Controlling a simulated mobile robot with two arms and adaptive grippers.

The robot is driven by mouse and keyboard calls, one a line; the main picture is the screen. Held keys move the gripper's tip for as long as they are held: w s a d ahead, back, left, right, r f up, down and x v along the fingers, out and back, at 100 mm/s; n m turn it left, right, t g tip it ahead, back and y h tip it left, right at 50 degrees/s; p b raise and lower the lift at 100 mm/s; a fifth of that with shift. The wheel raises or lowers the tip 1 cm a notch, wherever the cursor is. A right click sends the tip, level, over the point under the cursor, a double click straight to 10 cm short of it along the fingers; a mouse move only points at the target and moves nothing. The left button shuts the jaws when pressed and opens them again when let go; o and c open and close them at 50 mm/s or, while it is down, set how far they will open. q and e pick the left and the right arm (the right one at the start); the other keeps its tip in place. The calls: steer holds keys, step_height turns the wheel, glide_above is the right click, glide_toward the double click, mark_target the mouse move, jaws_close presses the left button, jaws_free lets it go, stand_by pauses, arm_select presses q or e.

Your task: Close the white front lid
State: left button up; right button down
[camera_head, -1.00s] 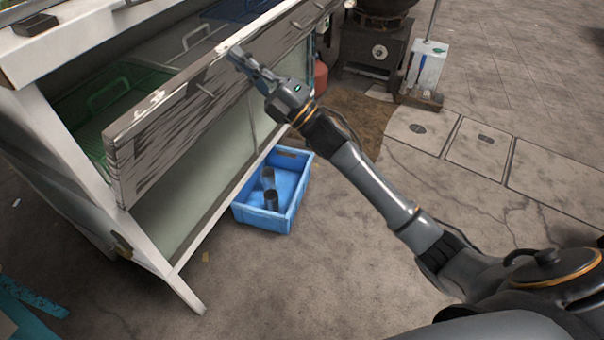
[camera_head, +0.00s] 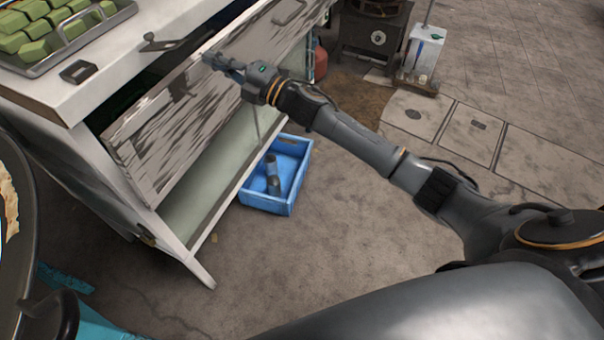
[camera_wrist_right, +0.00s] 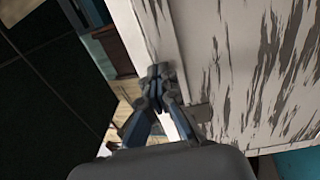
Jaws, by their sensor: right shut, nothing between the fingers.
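The white front lid (camera_head: 150,150) is a long panel with flaking paint on the cabinet's front, with handles on it. It stands tilted, with a dark gap between its top edge and the counter. My right gripper (camera_head: 212,60) is shut and empty at the lid's upper part, near its middle. In the right wrist view, the closed fingertips (camera_wrist_right: 160,78) are at a white edge beside the flaked lid face (camera_wrist_right: 250,70); I cannot tell whether they touch it. My left gripper is not in view.
A tray of green blocks (camera_head: 45,67) sits on the white counter (camera_head: 115,75). A blue crate (camera_head: 262,200) holding dark cylinders stands on the floor below the lid. A dark round rim (camera_head: 20,150) is at the left edge. A stove (camera_head: 352,45) and a white box (camera_head: 424,52) stand behind.

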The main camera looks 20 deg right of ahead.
steer(key=shift+x, duration=1.5)
steer(key=shift+d, duration=0.1)
